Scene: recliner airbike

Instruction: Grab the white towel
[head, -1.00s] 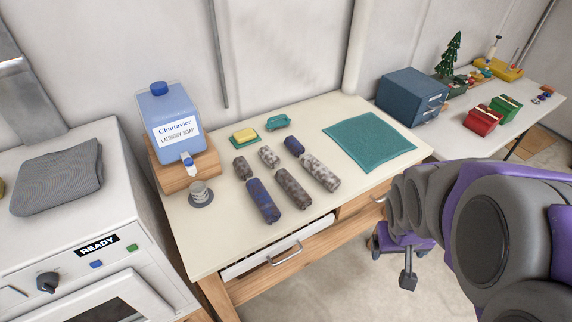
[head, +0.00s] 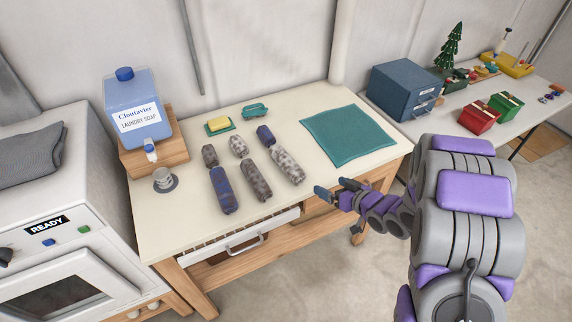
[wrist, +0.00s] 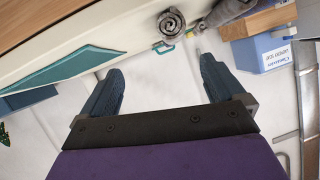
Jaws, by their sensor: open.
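The palest of the rolled towels, mottled white and grey (head: 287,166), lies on the cream table at the right end of the front row. My gripper (head: 334,190) is open and empty at the table's front edge, to the right of and nearer than this roll, apart from it. In the wrist view, my gripper's two blue-grey fingers (wrist: 162,72) stand wide apart with nothing between them. A roll's spiral end (wrist: 172,22) shows above them; I cannot tell for sure which towel it is.
A mottled brown roll (head: 256,181) and a blue roll (head: 224,190) lie left of the pale one, with smaller rolls behind. A flat teal towel (head: 349,136) lies to the right. The soap dispenser (head: 137,110) stands at the left. The table's front strip is clear.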

